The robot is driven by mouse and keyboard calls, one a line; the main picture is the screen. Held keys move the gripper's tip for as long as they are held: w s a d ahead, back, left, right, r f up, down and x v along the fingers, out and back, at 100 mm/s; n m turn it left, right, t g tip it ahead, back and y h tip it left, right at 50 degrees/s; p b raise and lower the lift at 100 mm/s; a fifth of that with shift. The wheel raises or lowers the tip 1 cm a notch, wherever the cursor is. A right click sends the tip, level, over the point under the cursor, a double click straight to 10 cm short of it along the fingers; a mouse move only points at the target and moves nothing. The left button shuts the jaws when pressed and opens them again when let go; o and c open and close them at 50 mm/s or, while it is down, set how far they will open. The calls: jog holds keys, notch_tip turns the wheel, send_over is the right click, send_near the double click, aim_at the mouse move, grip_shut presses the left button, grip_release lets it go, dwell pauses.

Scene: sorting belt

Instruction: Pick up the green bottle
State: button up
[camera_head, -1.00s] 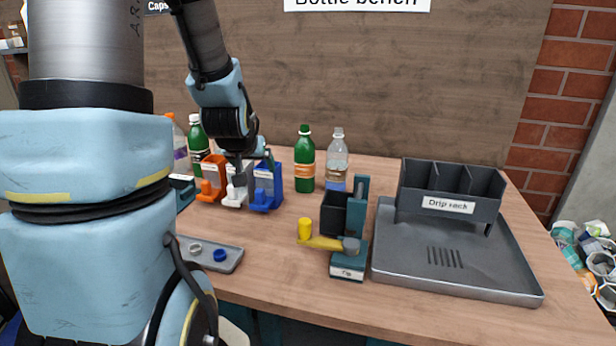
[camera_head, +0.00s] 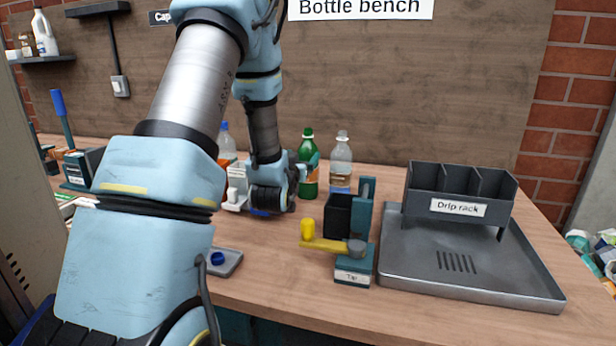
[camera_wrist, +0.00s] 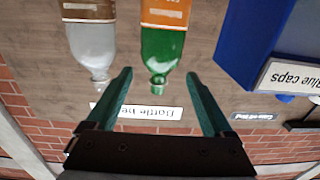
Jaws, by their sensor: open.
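A green bottle (camera_head: 308,188) with a green cap stands upright at the back of the bench, left of a clear bottle (camera_head: 340,165). My gripper (camera_head: 309,161) is in front of it, and its teal end covers part of the bottle. In the upside-down wrist view, the green bottle (camera_wrist: 162,45) with an orange label has its neck in line with the gap between the open fingers of my gripper (camera_wrist: 160,74). The fingers look empty. The clear bottle (camera_wrist: 92,40) shows beside it, outside the fingers. I cannot tell the remaining distance.
A blue caps bin (camera_wrist: 250,45) is close to one finger. A tap fixture (camera_head: 353,262) with a yellow-handled lever stands in front. A drip rack (camera_head: 455,206) on a grey tray (camera_head: 470,285) is at right. A small cap tray (camera_head: 228,264) lies at front left.

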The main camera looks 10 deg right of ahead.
aim_at(305, 160)
jog(key=f, duration=0.2)
jog(key=shift+w+d+f+p, duration=0.15)
jog(key=shift+w+f+p, duration=0.15)
jog(key=shift+w+p, duration=0.1)
jog(key=p+x, duration=0.2)
jog(key=x, duration=0.3)
jog(key=shift+w+d, duration=0.1)
jog(key=shift+w, duration=0.2)
jog(key=shift+w+d+f, duration=0.1)
jog(key=shift+w+d, duration=0.1)
jog(key=shift+w, duration=0.25)
grip_shut()
